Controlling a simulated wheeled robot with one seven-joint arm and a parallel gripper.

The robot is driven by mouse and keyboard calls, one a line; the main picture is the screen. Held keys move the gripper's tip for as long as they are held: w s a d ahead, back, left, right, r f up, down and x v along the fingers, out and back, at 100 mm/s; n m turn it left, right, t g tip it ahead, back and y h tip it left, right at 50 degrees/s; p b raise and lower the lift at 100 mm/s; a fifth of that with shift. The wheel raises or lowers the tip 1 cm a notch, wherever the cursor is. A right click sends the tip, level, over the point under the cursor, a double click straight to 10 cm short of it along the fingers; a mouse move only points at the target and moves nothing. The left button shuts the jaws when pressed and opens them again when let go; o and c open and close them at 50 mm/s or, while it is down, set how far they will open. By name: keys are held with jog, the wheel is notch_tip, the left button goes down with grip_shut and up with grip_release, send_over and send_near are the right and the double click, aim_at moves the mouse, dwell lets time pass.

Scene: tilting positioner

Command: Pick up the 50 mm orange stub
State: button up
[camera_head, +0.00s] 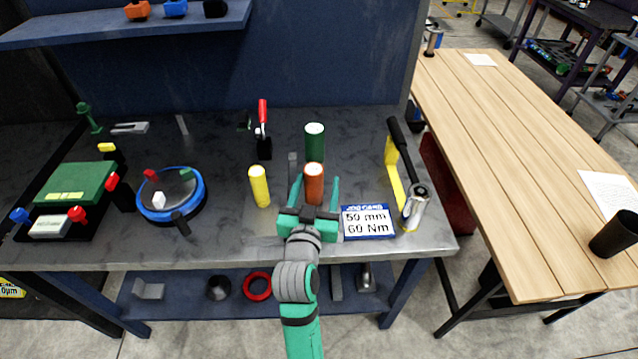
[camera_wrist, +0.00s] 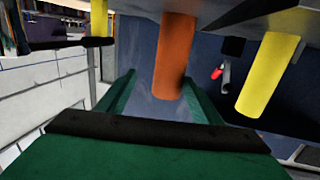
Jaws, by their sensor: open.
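The orange stub (camera_head: 313,186) stands upright on the grey bench, in front of a taller-looking green cylinder (camera_head: 315,142). My gripper (camera_head: 316,181) is open, with one green finger on each side of the orange stub in the head view. In the wrist view the orange stub (camera_wrist: 174,55) shows at the far end of the fingers, nearer the right finger of my gripper (camera_wrist: 160,82). I cannot tell whether a finger touches it. A card (camera_head: 368,221) reading "50 mm 60 Nm" lies to the right of the gripper.
A yellow cylinder (camera_head: 260,187) stands left of the gripper. A yellow stand with a black handle (camera_head: 398,150) and a silver can (camera_head: 415,207) are on the right.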

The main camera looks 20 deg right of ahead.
aim_at(316, 166)
jog(key=shift+w+d, duration=0.2)
jog(key=shift+w, duration=0.35)
jog(key=shift+w+a+f, duration=0.1)
jog(key=shift+w+a, duration=0.25)
jog(key=shift+w, duration=0.45)
jog(key=shift+x, duration=2.4)
jog(key=shift+s+d+f, duration=0.1)
jog(key=shift+d+f, duration=0.05)
jog(key=shift+f, duration=0.05)
jog(key=c, duration=1.2)
grip_shut()
jog(key=shift+r, duration=0.15)
